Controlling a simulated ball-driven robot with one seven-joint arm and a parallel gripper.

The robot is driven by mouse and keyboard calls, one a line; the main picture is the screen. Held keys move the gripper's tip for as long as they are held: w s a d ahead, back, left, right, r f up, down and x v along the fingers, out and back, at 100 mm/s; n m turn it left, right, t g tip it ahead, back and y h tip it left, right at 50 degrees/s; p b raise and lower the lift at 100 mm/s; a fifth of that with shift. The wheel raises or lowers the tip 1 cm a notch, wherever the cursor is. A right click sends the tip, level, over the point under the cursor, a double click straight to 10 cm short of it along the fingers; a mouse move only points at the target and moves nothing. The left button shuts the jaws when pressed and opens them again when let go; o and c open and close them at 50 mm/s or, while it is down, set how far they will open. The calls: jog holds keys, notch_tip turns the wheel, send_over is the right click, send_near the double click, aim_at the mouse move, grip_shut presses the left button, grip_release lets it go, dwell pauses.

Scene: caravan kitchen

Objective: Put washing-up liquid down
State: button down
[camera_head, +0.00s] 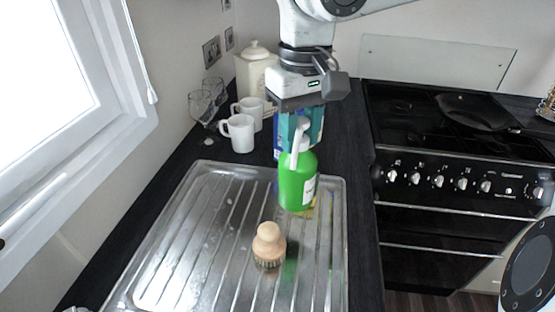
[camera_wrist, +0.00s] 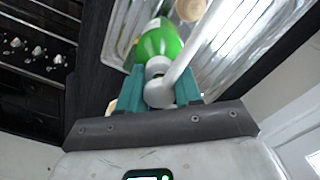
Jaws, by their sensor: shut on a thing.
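The washing-up liquid is a green bottle (camera_head: 297,182) with a white pump top. My gripper (camera_head: 301,125) is shut on its white top from above. The bottle is upright at the far right part of the metal draining board (camera_head: 215,285). I cannot tell whether its base touches the board. In the wrist view the green bottle (camera_wrist: 158,42) shows beyond the teal fingers of my gripper (camera_wrist: 160,88), with the white top between them.
A wooden brush (camera_head: 268,244) stands on the draining board in front of the bottle. White mugs (camera_head: 238,133), glasses (camera_head: 205,100) and a cream jar (camera_head: 256,72) stand behind. A black cooker (camera_head: 455,165) with a pan (camera_head: 480,112) is at the right. The board's left half is clear.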

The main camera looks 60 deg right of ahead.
jog(key=w+f+b, duration=0.1)
jog(key=w+f, duration=0.3)
jog(key=f, duration=0.4)
jog(key=shift+w+d+f, duration=0.2)
jog(key=shift+d+f, duration=0.15)
jog(key=shift+f, duration=0.15)
jog(key=c, duration=0.8)
grip_release()
notch_tip(320, 180, up, 12)
jog(key=shift+r+p, duration=0.2)
jog(key=shift+p, duration=0.6)
jog(key=shift+s+f, duration=0.1)
